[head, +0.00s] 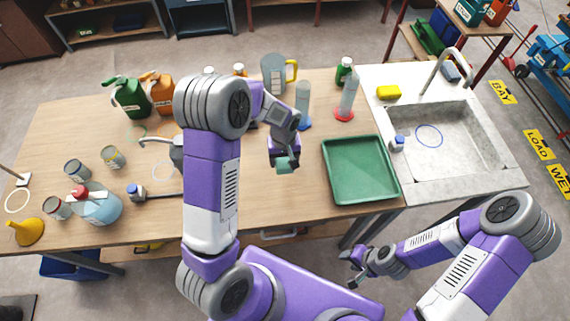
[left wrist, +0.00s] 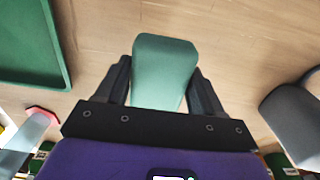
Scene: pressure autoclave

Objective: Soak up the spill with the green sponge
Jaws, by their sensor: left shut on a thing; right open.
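My left gripper (head: 286,160) is shut on the green sponge (head: 290,163) and holds it over the middle of the wooden table, left of the green tray. In the left wrist view the sponge (left wrist: 164,72) sits between the two dark fingers (left wrist: 160,90) and sticks out past their tips. I cannot make out from these frames whether it touches the table. My right gripper (head: 357,267) is open and empty, low in front of the table edge. I cannot make out the spill clearly; my left arm hides part of the table.
The green tray (head: 327,178) lies right of the sponge. Bottles and a jug (head: 273,73) stand at the back. Jars, a flask (head: 99,207) and a yellow funnel (head: 28,231) stand left.

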